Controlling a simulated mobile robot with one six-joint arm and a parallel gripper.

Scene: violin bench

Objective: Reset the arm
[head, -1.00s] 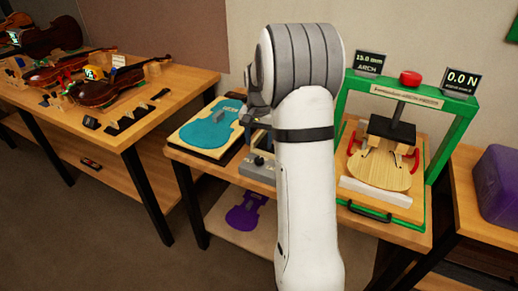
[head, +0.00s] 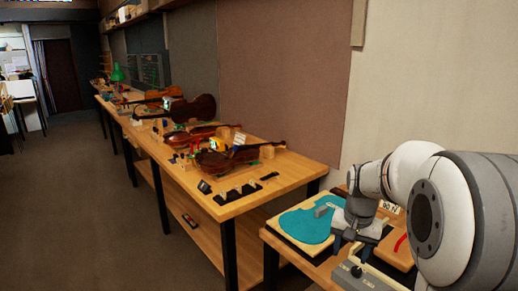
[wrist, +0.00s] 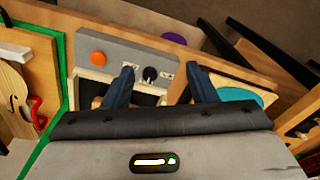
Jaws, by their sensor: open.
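My gripper (head: 350,250) is at the lower right of the head view, at the end of my white arm, above the near bench. In the wrist view my gripper (wrist: 162,80) has its two blue fingers spread apart with nothing held between them. Past the fingers is a grey control panel (wrist: 120,50) with an orange button (wrist: 98,58) and a black knob (wrist: 150,74). I cannot tell whether the fingers touch anything. My arm hides much of the bench in the head view.
A teal violin-shaped piece (head: 303,226) lies beside my gripper; it also shows in the wrist view (wrist: 238,95). A green frame (wrist: 62,35) and a red clamp (wrist: 37,112) stand left in the wrist view. A long bench (head: 285,178) holds violins (head: 235,158). Floor (head: 75,215) left is clear.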

